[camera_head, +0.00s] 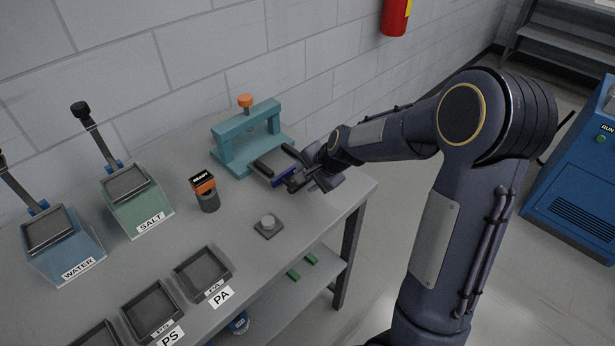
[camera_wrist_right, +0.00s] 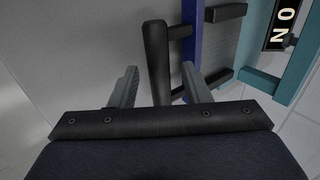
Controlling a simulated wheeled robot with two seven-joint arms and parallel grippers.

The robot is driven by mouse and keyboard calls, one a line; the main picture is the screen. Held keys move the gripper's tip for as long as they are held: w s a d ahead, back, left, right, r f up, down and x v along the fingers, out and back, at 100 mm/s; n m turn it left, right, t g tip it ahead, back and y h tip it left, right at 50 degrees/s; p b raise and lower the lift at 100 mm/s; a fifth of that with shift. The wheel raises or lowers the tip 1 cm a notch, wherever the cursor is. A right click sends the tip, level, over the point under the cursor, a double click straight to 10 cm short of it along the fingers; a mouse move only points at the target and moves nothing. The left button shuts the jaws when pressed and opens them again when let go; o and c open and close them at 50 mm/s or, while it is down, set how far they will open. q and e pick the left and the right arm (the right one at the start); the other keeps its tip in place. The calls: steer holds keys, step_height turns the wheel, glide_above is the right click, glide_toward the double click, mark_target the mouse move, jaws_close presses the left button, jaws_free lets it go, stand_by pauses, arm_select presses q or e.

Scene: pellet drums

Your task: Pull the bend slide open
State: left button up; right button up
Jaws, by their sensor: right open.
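The teal bend fixture (camera_head: 247,138) stands at the back right of the bench, with an orange knob on top. Its slide has a blue bar (camera_head: 284,177) on the side facing my right gripper (camera_head: 312,178). In the wrist view, the blue bar (camera_wrist_right: 192,38) runs upright, and a black bar handle (camera_wrist_right: 156,50) is joined to it by a short stub. My right gripper (camera_wrist_right: 160,72) is open, with one finger on each side of the handle. I cannot tell whether either finger touches it. In the head view my gripper hides the handle. My left gripper is not in view.
A small post with an orange READY sign (camera_head: 203,183) and a grey button (camera_head: 268,223) stand left of the gripper. The SALT bin (camera_head: 140,208), WATER bin (camera_head: 68,255) and PA tray (camera_head: 203,270) are farther left. The bench's right edge is close to my gripper.

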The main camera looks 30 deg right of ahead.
steer(key=shift+r, duration=0.1)
steer(key=p+v, duration=0.1)
steer(key=v, duration=0.6)
steer(key=shift+s+r, duration=0.25)
steer(key=s+a+r+n, duration=0.1)
steer(key=s+n, duration=0.3)
steer(key=s, duration=0.4)
steer(key=s+a+r+n+y, duration=0.1)
steer(key=s+a+n, duration=0.2)
steer(key=s, duration=0.5)
steer(key=s+a+r+n, duration=0.1)
steer(key=s+a+n, duration=0.2)
steer(key=s+n, duration=0.2)
steer(key=s, duration=0.3)
steer(key=shift+s+r+g, duration=0.25)
steer(key=shift+r+g, duration=0.15)
